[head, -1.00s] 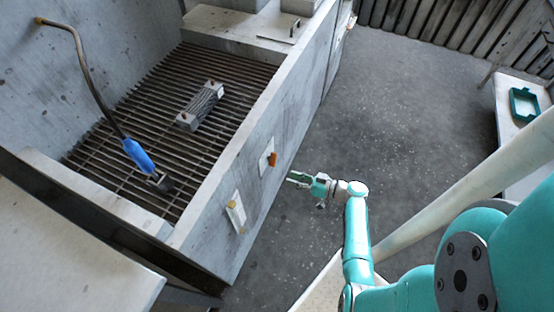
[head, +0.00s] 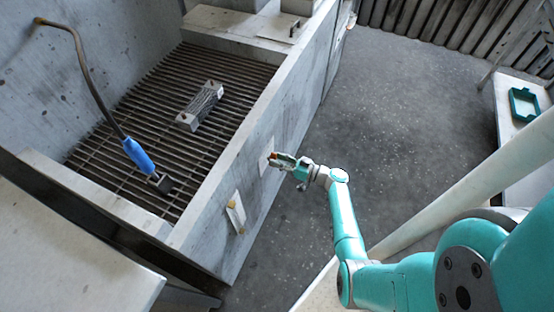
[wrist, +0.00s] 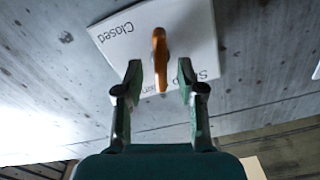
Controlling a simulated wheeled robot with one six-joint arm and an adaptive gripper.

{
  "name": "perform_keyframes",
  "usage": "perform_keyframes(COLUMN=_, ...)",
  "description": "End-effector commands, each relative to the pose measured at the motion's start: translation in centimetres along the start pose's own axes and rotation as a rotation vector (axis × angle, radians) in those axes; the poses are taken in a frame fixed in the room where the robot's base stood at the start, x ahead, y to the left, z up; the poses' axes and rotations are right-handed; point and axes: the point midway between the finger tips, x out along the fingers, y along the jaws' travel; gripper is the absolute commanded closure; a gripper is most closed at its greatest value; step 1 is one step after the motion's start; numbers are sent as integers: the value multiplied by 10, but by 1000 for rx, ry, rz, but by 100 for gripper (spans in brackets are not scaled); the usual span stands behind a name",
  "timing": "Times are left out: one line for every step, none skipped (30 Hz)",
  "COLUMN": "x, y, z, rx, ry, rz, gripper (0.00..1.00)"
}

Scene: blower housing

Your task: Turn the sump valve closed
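The sump valve has an orange handle (wrist: 160,58) on a white plate (wrist: 123,42), mounted on the side wall of the grey tank. In the wrist view the plate reads "Closed" at one end and a partly hidden "Su…" label at the other. My gripper (wrist: 157,80) is open, with one finger on each side of the handle's near end and gaps visible on both sides. In the head view my gripper (head: 278,159) is at the plate (head: 266,157) and mostly covers the handle.
A second white plate (head: 236,212) with a small handle is on the same wall, nearer. Inside the tank are a grate (head: 150,95), a finned metal block (head: 200,106) and a blue-handled hose wand (head: 138,155). The floor right of the tank is clear.

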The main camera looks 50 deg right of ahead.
Motion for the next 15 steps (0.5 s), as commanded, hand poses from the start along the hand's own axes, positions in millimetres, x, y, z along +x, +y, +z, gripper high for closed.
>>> perform_keyframes(x=4, y=0, z=0, rx=1, ry=0, rz=-1, gripper=61)
perform_keyframes(x=5, y=0, z=0, rx=1, ry=0, rz=0, gripper=61)
perform_keyframes(x=7, y=0, z=1, rx=1, ry=0, rz=0, gripper=61)
perform_keyframes(x=7, y=0, z=1, rx=1, ry=0, rz=0, gripper=61)
perform_keyframes(x=8, y=0, z=1, rx=1, ry=0, rz=0, gripper=61)
perform_keyframes(x=8, y=0, z=1, rx=1, ry=0, rz=0, gripper=61)
perform_keyframes(x=8, y=0, z=1, rx=1, ry=0, rz=0, gripper=61)
perform_keyframes(x=8, y=0, z=1, rx=1, ry=0, rz=1, gripper=61)
perform_keyframes(x=8, y=0, z=1, rx=1, ry=0, rz=1, gripper=61)
perform_keyframes(x=8, y=0, z=1, rx=1, ry=0, rz=1, gripper=61)
perform_keyframes(x=8, y=0, z=1, rx=1, ry=-1, rz=1, gripper=61)
perform_keyframes(x=8, y=0, z=1, rx=1, ry=0, rz=1, gripper=61)
perform_keyframes(x=8, y=0, z=1, rx=1, ry=-1, rz=1, gripper=66)
perform_keyframes(x=8, y=0, z=1, rx=1, ry=-1, rz=1, gripper=74)
perform_keyframes(x=8, y=0, z=1, rx=1, ry=-1, rz=1, gripper=84)
